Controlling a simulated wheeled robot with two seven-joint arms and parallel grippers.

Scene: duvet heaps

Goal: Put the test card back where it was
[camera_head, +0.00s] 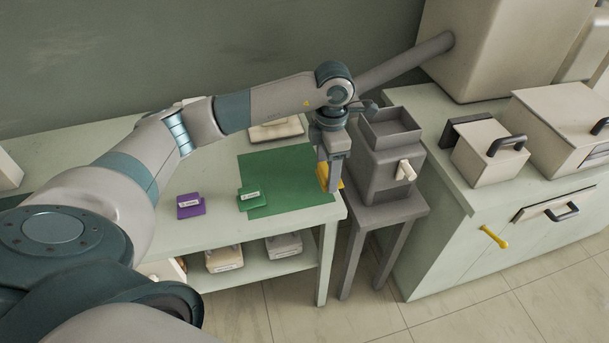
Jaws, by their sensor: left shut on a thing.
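My left gripper (329,184) points down over the right edge of the green mat, near the table's right end. It is shut on a yellow card (338,184), which is partly hidden by the fingers. I cannot tell whether the card touches the mat. A green card (251,199) with a white label lies at the mat's front left corner. A purple card (190,206) with a white label lies on the table left of the mat. My right gripper is not in view.
The green mat (285,165) lies on a pale table (225,165) with labelled bins on its lower shelf. A grey machine (380,165) with an open top stands on a stand close right of my gripper. A counter with boxes (485,155) is further right.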

